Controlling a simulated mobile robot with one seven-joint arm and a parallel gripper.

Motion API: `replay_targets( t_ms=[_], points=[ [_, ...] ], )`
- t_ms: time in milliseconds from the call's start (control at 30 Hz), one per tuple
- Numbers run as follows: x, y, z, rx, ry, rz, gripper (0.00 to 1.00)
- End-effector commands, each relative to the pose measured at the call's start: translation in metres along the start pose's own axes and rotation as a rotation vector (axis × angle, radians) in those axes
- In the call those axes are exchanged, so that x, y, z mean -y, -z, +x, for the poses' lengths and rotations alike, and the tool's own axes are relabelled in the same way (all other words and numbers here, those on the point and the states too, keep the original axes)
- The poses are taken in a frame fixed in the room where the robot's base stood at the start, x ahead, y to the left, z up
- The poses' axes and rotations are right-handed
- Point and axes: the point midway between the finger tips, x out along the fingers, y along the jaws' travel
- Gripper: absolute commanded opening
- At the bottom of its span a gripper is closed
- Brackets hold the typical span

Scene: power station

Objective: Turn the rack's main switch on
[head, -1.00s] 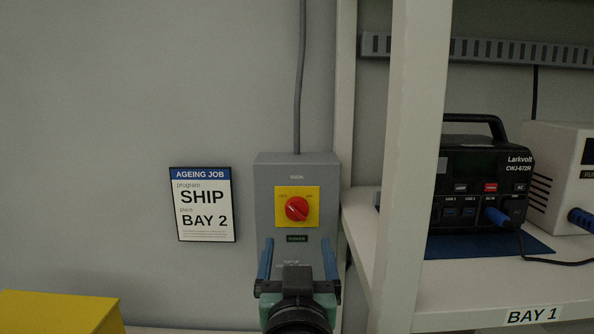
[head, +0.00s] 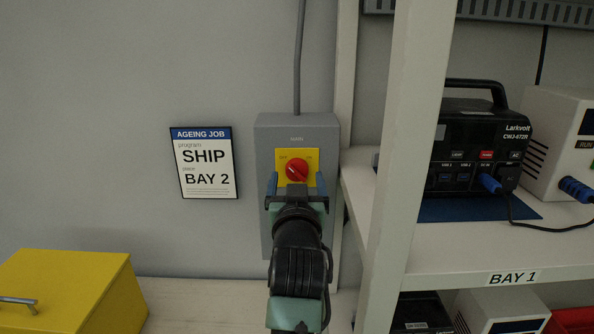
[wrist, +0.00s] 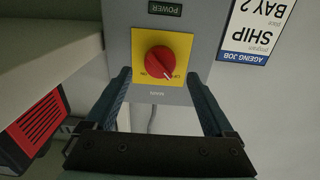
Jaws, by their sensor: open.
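The main switch is a red rotary knob (head: 297,170) on a yellow plate (head: 283,154), on a grey wall box (head: 265,140). In the wrist view, upside down, the knob (wrist: 164,60) has a white mark toward the lower right, by the OFF lettering. The dark POWER label (wrist: 165,8) shows there too; in the head view my arm hides it. My gripper (head: 296,181) is open in front of the box, its blue fingers on either side of the knob.
A white rack post (head: 405,130) and the BAY 1 shelf (head: 450,250) stand close on the right, with a black Larkvolt unit (head: 475,150) on the shelf. An AGEING JOB sign (head: 205,163) hangs left of the box. A yellow box (head: 70,290) is lower left.

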Motion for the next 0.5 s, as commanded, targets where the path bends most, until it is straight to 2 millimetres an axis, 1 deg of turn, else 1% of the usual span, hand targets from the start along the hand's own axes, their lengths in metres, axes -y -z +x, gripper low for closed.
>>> replay_targets(
  t_ms=[33,200,333,500],
  points=[
    [0.000,0.002,0.007,0.001,0.000,0.001,0.88],
    [-0.001,0.001,0.022,0.000,0.000,0.001,0.88],
    [-0.001,0.000,0.029,0.001,0.000,0.001,0.88],
    [-0.001,0.000,0.031,0.000,0.000,0.001,0.88]
  ],
)
